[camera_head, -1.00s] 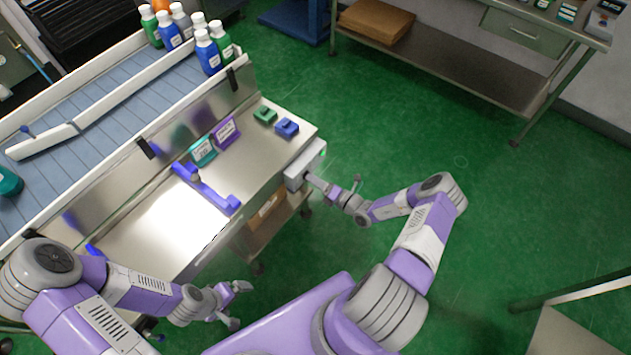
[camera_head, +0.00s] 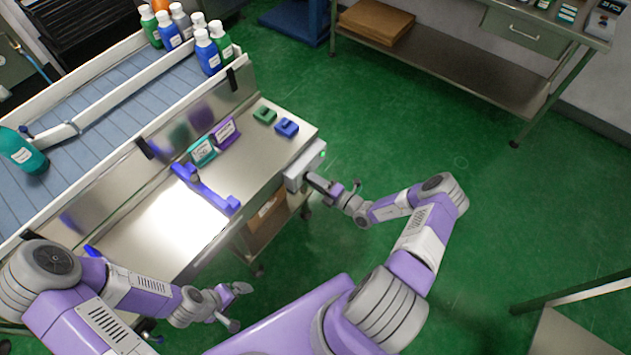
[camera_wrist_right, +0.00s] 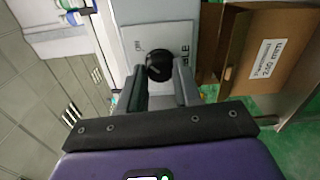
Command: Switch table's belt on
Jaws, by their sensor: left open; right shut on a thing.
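The control box (camera_head: 304,166) is a grey box on the right end of the steel table (camera_head: 155,205), with a small green light on its side. In the right wrist view its pale label plate (camera_wrist_right: 180,36) carries a black knob (camera_wrist_right: 159,65). My right gripper (camera_head: 312,180) is at the box, and its fingers (camera_wrist_right: 159,85) are shut around the knob. The belt (camera_head: 95,120) is the grey-blue slatted conveyor along the table. A teal bottle (camera_head: 22,152) lies on it at the left. My left gripper (camera_head: 236,305) is open and empty, below the table's front edge.
Several bottles (camera_head: 207,52) stand at the belt's far end. A blue fixture (camera_head: 206,190), teal and purple labelled blocks, and green and blue small blocks (camera_head: 287,127) sit on the table. A cardboard box (camera_wrist_right: 265,50) is beside the control box. Green floor is clear to the right.

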